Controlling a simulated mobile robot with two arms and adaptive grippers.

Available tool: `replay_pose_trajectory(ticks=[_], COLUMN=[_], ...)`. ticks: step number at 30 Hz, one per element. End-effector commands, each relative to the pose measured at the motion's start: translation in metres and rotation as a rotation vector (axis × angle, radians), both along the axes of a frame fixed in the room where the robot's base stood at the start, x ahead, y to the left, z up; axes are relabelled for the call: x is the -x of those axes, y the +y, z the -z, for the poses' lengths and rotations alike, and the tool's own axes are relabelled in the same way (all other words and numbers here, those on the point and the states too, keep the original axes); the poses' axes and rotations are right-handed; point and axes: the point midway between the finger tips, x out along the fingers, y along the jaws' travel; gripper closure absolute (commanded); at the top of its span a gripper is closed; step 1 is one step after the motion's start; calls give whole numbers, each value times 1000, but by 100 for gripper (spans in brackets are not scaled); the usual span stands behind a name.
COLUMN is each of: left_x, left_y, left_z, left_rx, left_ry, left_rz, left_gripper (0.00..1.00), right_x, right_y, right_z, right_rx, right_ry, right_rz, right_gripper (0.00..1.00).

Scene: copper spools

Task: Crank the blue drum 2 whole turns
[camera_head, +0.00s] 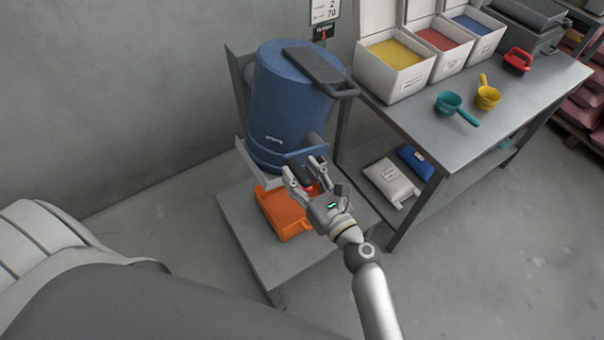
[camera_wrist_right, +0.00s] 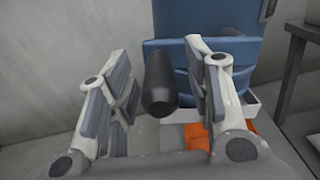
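The blue drum (camera_head: 287,105) stands in a grey frame by the wall, with a dark lid plate (camera_head: 313,66) on top. Its lower part also shows in the right wrist view (camera_wrist_right: 223,70). A dark crank grip (camera_wrist_right: 160,84) points toward the right wrist camera in front of the drum. My right gripper (camera_wrist_right: 160,65) is open, with one finger on each side of the grip and visible gaps to both. In the head view my right gripper (camera_head: 306,174) is at the drum's lower front and partly hides the crank. My left gripper is not in view.
An orange container (camera_head: 281,213) sits on the low platform (camera_head: 247,235) below the drum. A metal table (camera_head: 415,115) at the right holds open bins, scoops (camera_head: 448,102) and a red item (camera_head: 517,61). Bags (camera_head: 391,182) lie beneath it. A sign (camera_head: 325,10) hangs behind.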

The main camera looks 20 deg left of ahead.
Motion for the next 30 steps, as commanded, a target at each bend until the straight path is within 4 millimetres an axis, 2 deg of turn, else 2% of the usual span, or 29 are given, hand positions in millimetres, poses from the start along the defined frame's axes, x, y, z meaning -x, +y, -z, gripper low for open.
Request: replay_pose_trajectory(ticks=[8, 13, 21, 25, 30], left_x=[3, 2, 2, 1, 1], left_y=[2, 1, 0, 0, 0], left_z=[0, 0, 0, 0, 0], left_rx=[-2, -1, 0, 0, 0], left_ry=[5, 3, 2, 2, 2], left_rz=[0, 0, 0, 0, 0], left_gripper=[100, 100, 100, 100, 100], right_x=[4, 19, 52, 62, 68], right_y=[-5, -26, -74, -89, -98], right_z=[2, 2, 2, 2, 1], right_rx=[2, 3, 3, 2, 0], right_ry=[2, 2, 3, 3, 1], right_rz=[0, 0, -1, 1, 0], right_gripper=[54, 54, 54, 54, 54])
